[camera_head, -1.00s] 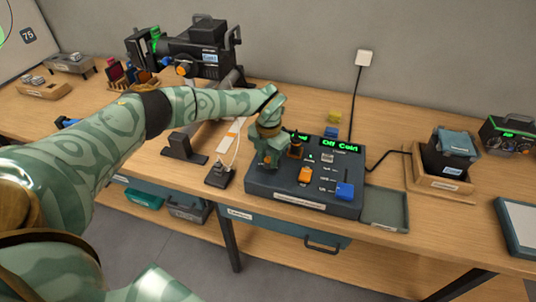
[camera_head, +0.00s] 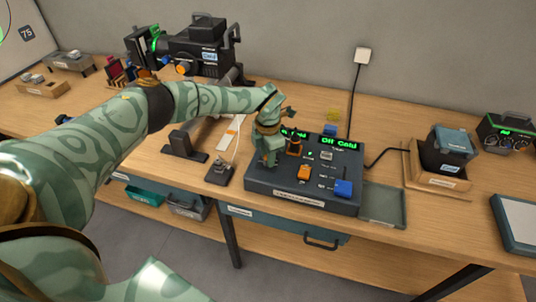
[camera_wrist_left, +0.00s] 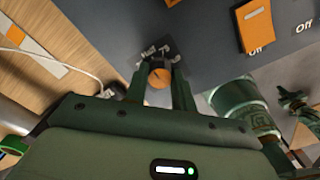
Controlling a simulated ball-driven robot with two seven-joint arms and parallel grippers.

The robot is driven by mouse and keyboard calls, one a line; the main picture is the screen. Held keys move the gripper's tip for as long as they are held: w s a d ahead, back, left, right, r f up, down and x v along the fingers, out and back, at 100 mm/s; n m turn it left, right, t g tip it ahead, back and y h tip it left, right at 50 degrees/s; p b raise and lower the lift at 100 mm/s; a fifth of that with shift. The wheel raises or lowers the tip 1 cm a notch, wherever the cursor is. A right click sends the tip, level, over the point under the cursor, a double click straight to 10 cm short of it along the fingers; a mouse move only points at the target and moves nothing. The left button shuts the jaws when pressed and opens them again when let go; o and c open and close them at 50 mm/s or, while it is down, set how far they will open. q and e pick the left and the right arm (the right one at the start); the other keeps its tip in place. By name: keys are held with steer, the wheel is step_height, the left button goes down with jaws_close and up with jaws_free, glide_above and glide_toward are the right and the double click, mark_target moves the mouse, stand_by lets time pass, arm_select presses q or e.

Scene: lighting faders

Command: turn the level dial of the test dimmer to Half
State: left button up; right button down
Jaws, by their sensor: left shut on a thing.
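The test dimmer is a dark box (camera_head: 262,183) on the bench with green lit readouts, the clearest (camera_head: 340,141) reading "Off Cold". My left gripper (camera_head: 268,160) is over its left end, pointing down. In the left wrist view a round orange-topped dial (camera_wrist_left: 160,76) stands between the two fingertips of the left gripper (camera_wrist_left: 160,85), which is shut on it. The dial's setting is unclear.
The box also carries an orange switch (camera_head: 304,173) and a blue control (camera_head: 343,188). A small dark device (camera_head: 220,172) with a white cable lies left of the box. A shallow grey tray (camera_head: 398,222) is on the right, then a wooden tray (camera_head: 412,183).

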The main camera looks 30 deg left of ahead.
arm_select(q)
steer(key=o, duration=1)
step_height(320, 180, up, 16)
steer(key=shift+r+p, duration=0.2)
steer(key=shift+p, duration=0.8)
